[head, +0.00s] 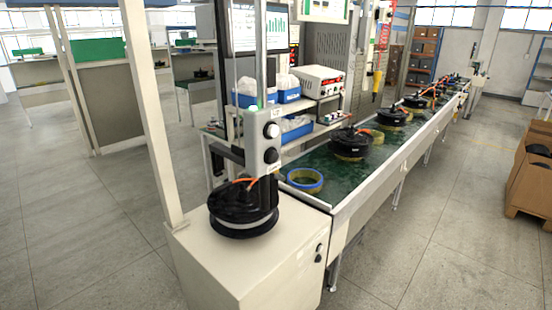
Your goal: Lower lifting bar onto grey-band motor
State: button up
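A black hub motor (243,208) with a thin grey band around its lower side and an orange cable on top sits on the white cabinet (225,268) in the foreground. Above it hangs a lifting device: a grey control box (262,143) with round knobs and a small green light on a vertical post (260,60). A black bar (228,153) sticks out to the left of the box, above the motor. A dark part runs from the box down to the motor's right side; I cannot tell whether it touches. My gripper is not in view.
A long green-topped conveyor (318,192) runs away to the right with several black motors, the nearest one (350,142) on a yellow ring. A blue-and-yellow ring (305,180) lies at its near end. A pale upright post (150,110) stands left of the cabinet.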

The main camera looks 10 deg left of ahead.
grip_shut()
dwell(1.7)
